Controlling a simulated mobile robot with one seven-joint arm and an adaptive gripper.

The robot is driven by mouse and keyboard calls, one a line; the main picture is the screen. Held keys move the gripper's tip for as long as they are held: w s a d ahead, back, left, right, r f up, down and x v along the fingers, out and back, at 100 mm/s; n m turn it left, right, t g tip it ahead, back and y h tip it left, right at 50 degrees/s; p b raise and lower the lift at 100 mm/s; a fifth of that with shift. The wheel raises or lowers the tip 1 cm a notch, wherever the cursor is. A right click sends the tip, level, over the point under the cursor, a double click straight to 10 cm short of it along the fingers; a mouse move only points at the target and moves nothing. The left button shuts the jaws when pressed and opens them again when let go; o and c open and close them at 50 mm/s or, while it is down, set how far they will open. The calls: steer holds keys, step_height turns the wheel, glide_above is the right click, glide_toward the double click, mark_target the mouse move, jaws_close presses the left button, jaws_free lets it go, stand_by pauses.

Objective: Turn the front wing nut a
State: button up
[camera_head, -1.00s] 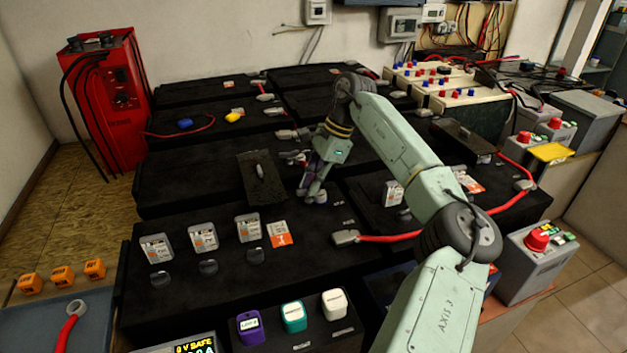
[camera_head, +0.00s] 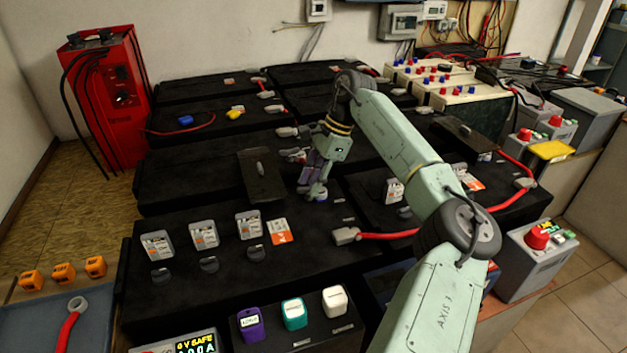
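My gripper (camera_head: 316,190) points down at the top of a black battery block in the middle of the bench. Its purple-grey fingers are low, close to the block's top, around or beside a small terminal spot. The front wing nut cannot be made out there; the fingers cover that spot. The finger gap is too small to read. A black plate with a small handle (camera_head: 261,170) lies just left of my gripper. Grey cable lugs (camera_head: 290,153) lie just behind it.
A red cable with a grey lug (camera_head: 346,235) lies in front, to the right of an orange-and-white label (camera_head: 280,232). Purple (camera_head: 250,324), teal (camera_head: 294,314) and white (camera_head: 335,300) blocks stand nearest. A red charger (camera_head: 105,95) stands at left.

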steer(key=v, duration=1.2)
